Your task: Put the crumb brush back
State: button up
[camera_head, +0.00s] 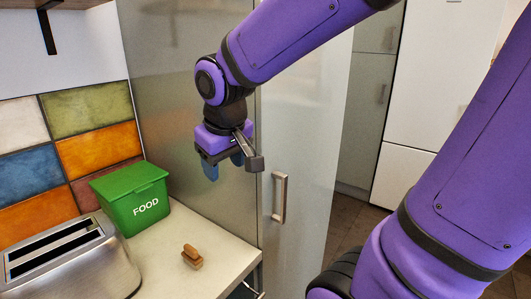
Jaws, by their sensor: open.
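The crumb brush (192,256) is a small brown thing with a wooden look, lying on the pale counter (226,254) near its right edge. My gripper (226,170) hangs in the air above and to the right of the brush, well apart from it. Its fingers point down, and it is open and empty. No holder or stand for the brush shows clearly in this view.
A green FOOD bin (133,197) stands at the back of the counter, and a metal toaster (70,262) at the front left. A grey cabinet side rises behind. A door with a metal handle (279,198) is on the right. The counter around the brush is clear.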

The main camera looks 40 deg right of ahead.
jog(key=s+d+r+t+y, duration=0.1)
jog(key=s+r, duration=0.4)
jog(key=s, duration=0.5)
jog(key=shift+s+d+m+t, duration=0.2)
jog(key=shift+s+m+t, duration=0.1)
jog(key=shift+t, duration=0.2)
jog(key=shift+r, duration=0.1)
jog(key=shift+c, duration=0.5)
